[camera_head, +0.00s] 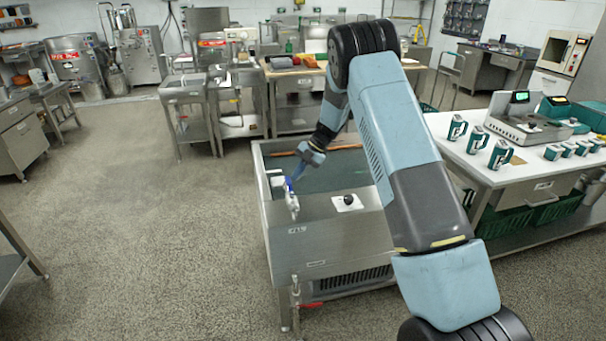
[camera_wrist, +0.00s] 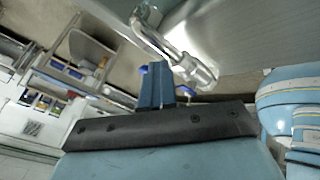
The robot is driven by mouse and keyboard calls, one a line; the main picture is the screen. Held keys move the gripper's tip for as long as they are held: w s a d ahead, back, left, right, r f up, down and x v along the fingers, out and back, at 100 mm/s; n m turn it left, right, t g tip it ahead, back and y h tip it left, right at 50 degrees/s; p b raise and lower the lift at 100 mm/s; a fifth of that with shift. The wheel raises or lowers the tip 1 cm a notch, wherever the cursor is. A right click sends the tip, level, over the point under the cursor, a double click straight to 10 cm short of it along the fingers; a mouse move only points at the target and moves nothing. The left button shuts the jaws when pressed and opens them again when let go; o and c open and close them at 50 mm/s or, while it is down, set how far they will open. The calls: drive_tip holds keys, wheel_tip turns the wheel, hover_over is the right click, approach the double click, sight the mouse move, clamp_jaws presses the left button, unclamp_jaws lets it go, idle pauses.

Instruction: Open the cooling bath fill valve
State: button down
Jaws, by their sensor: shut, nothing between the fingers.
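The cooling bath (camera_head: 325,235) is a stainless tank in the middle of the head view. At its left rim stands the fill valve (camera_head: 292,202), a pale metal fitting with a small blue lever (camera_head: 289,184). My gripper (camera_head: 299,172) points down close beside the lever, its fingers shut and empty. In the wrist view, the shut blue fingers (camera_wrist: 160,86) lie across the blue lever (camera_wrist: 184,91), which shows on both sides of them and is partly hidden. The valve's bent metal pipe (camera_wrist: 170,48) is just beyond. I cannot tell whether the fingers touch the lever.
A white table (camera_head: 480,170) with teal devices stands close on the right. Open floor (camera_head: 150,230) lies to the left.

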drive_tip(key=shift+a+r, duration=0.1)
drive_tip(key=shift+a, duration=0.45)
drive_tip(key=w+d+r, duration=0.5)
drive_tip(key=d+r, duration=0.2)
drive_tip(key=d, duration=0.2)
drive_tip(key=shift+r, duration=0.35)
drive_tip(key=shift+d, duration=0.1)
